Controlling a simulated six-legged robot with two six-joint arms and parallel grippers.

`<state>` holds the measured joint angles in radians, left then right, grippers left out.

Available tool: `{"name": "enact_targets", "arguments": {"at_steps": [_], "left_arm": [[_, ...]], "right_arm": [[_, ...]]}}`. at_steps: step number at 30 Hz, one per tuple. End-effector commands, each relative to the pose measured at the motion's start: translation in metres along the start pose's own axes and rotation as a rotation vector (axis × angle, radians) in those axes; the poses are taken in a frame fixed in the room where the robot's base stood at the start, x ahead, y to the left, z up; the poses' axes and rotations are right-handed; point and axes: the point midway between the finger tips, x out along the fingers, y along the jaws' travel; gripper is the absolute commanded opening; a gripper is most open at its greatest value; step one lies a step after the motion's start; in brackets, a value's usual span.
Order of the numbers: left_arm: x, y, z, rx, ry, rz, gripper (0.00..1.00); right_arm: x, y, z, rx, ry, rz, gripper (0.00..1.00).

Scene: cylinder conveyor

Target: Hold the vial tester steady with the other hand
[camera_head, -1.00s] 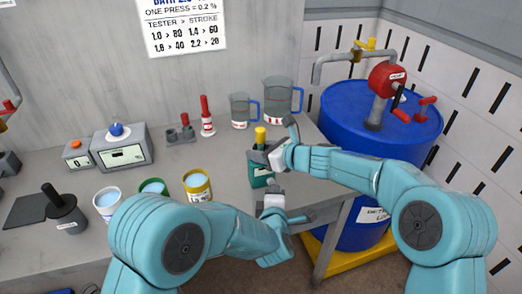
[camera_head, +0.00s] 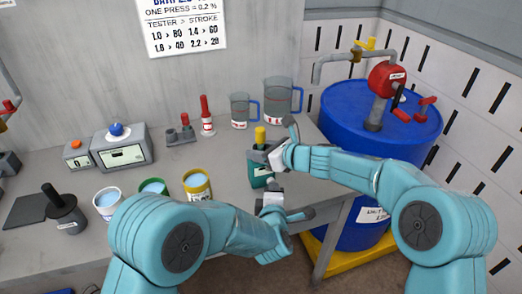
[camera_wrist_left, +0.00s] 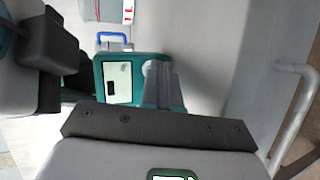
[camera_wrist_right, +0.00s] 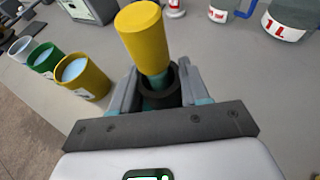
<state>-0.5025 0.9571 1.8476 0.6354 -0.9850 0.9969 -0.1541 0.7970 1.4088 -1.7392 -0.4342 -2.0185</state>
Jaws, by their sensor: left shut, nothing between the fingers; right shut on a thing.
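The vial tester, a teal box (camera_head: 261,178) with a yellow-capped top (camera_head: 260,136), stands near the bench's front right edge. Its pale screen (camera_wrist_left: 117,80) shows in the left wrist view. My right gripper (camera_head: 269,155) is shut on the tester's upper part; in the right wrist view its fingers lie either side of the dark collar below the yellow cap (camera_wrist_right: 142,35). My left gripper (camera_head: 267,190) is shut and empty, close at the tester's front lower side. In the left wrist view its fingers (camera_wrist_left: 160,80) overlap the tester's face; I cannot tell whether they touch.
White, green and yellow-rimmed cups (camera_head: 197,186) stand left of the tester. Two clear jugs (camera_head: 279,100) and a red-topped bottle (camera_head: 207,118) stand behind. A blue drum (camera_head: 345,110) with a pump is at right. The bench between cups and tester is clear.

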Motion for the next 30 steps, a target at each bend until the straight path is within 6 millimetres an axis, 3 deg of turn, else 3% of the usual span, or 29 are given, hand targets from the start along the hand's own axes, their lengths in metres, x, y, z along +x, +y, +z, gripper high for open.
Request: {"name": "enact_targets", "arguments": {"at_steps": [17,30], "left_arm": [[0.004,0.001,-0.002,-0.001,0.001,0.001,0.00],[-0.021,-0.007,0.009,0.001,-0.002,0.000,0.00]], "right_arm": [[0.001,0.001,-0.005,0.001,0.008,0.003,0.09],[0.002,0.001,-0.005,0.001,0.008,0.003,0.09]]}}
